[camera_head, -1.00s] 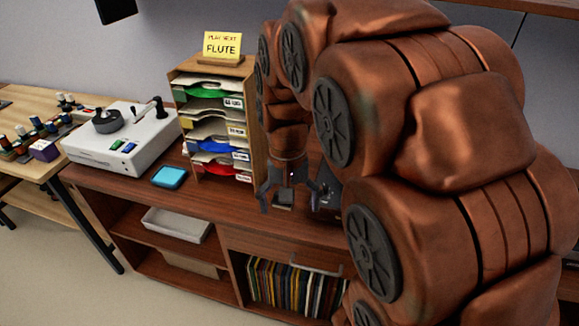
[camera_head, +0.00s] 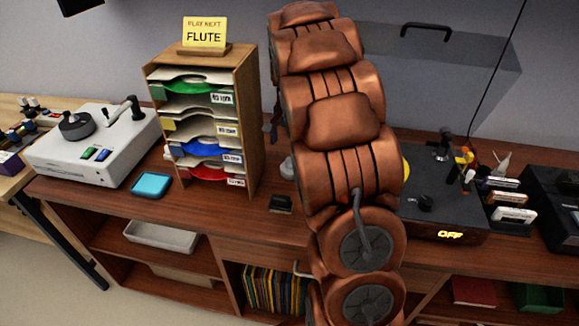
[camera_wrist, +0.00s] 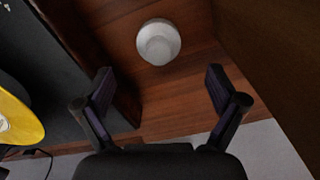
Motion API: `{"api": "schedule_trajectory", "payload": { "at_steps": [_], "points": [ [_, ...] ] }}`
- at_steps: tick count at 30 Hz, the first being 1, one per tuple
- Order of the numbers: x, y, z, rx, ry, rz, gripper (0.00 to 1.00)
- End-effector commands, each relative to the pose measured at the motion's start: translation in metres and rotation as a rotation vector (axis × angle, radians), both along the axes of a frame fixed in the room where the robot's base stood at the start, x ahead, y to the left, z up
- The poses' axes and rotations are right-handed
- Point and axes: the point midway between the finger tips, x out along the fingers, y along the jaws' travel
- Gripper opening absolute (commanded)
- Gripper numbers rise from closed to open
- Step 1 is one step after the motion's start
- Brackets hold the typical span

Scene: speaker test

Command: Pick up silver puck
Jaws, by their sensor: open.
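The silver puck (camera_wrist: 158,42) is a round, pale grey disc with a raised centre. It stands on the brown wooden top in the wrist view, ahead of my gripper and roughly midway between its fingers. In the head view a small part of the puck (camera_head: 287,168) shows between the sorter and my arm. My gripper (camera_wrist: 160,80) is open and empty, its two dark fingers spread wide and apart from the puck. In the head view my arm hides most of the gripper.
A wooden sorter (camera_head: 247,110) with coloured sleeves stands left of the puck. A dark player (camera_head: 440,200) with an "OFF" light stands right of my arm. In the wrist view a dark box edge (camera_wrist: 75,60) and a yellow disc (camera_wrist: 18,120) lie left; a brown wall (camera_wrist: 275,60) rises right.

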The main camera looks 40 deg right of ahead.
Motion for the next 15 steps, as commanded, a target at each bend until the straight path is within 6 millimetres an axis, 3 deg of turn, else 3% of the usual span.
{"api": "schedule_trajectory", "payload": {
  "at_steps": [15],
  "points": [
    [-0.002,-0.002,-0.049,0.002,0.004,0.000,0.95]
  ]
}}
